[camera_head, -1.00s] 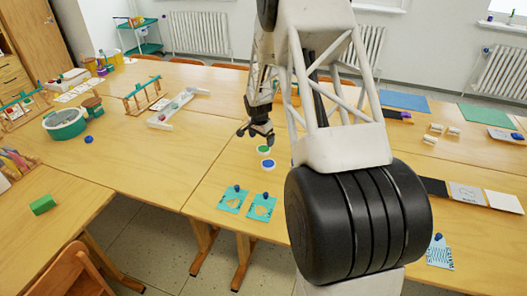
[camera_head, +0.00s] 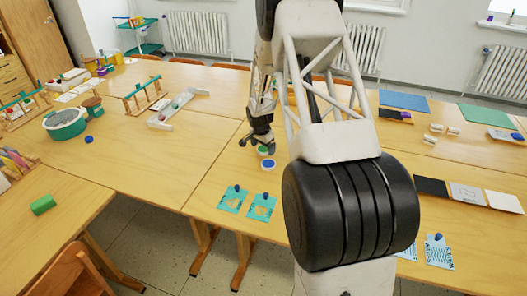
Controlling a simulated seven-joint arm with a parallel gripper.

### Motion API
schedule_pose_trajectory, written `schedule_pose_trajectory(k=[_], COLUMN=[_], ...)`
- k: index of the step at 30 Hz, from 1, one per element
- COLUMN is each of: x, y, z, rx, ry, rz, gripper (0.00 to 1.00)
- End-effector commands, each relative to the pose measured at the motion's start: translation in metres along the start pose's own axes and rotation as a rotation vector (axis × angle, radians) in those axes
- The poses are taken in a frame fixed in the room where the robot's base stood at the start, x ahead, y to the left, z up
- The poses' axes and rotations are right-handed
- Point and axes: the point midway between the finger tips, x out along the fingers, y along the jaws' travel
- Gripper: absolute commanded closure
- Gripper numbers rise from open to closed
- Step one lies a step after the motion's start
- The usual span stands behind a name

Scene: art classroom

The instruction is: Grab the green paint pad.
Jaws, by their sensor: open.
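The green paint pad (camera_head: 263,151) is a small round pad on the wooden table, left of my arm. A round blue paint pad (camera_head: 268,164) lies just in front of it. My gripper (camera_head: 257,145) is open and empty, low over the table beside the green pad. It partly covers the far side of the green pad. I cannot tell from this view whether the fingers touch the pad or how high they are above it.
Two teal cards with blue knobs (camera_head: 250,203) lie nearer the table's front edge. A wooden frame (camera_head: 145,95) and a long white tray (camera_head: 180,106) stand further left. Black, grey and white squares (camera_head: 466,193) lie at right. The table left of my gripper is clear.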

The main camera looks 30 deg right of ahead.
Motion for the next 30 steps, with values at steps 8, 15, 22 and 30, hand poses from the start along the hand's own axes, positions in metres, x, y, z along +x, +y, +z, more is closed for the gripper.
schedule_pose_trajectory(k=[8, 15, 22, 30], x=[0.0069, 0.0067, 0.0067, 0.0066], y=[0.0001, 0.0001, 0.0001, 0.0001], z=[0.0001, 0.0002, 0.0001, 0.0002], rx=[0.0, -0.001, -0.001, -0.001], ry=[0.0, 0.0, 0.0, 0.0], rz=[0.0, 0.001, 0.0, 0.0], gripper=[0.05, 0.05, 0.13, 0.54])
